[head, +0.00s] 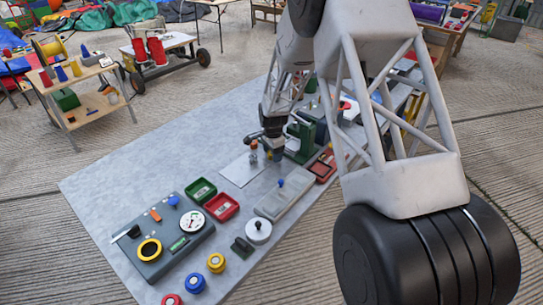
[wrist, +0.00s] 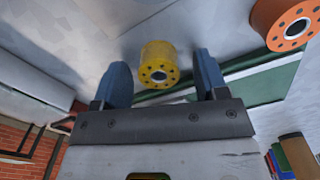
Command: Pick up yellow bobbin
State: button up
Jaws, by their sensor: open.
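The yellow bobbin (wrist: 157,50), a small flanged spool with dark holes around its end face, shows in the wrist view. It appears between the fingertips of my gripper (wrist: 162,60), with a gap on each side. My gripper is open, with blue fingers, and holds nothing. In the head view my gripper (head: 273,153) points down low over the grey mat, beside a pale plate. I cannot make out the yellow bobbin there. How deep it sits between the fingers is hard to tell.
An orange bobbin (wrist: 285,22) lies right of the fingers in the wrist view. In the head view a green machine (head: 303,140) stands right of my gripper. Green (head: 201,190) and red (head: 222,206) trays and a grey control panel (head: 170,238) lie nearer on the mat (head: 105,185).

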jog(key=c, duration=1)
notch_tip(320, 180, up, 10)
dwell(0.6)
jog(key=shift+r, duration=0.15)
dwell(0.5)
jog(key=shift+r, duration=1.8)
jog(key=shift+r, duration=0.1)
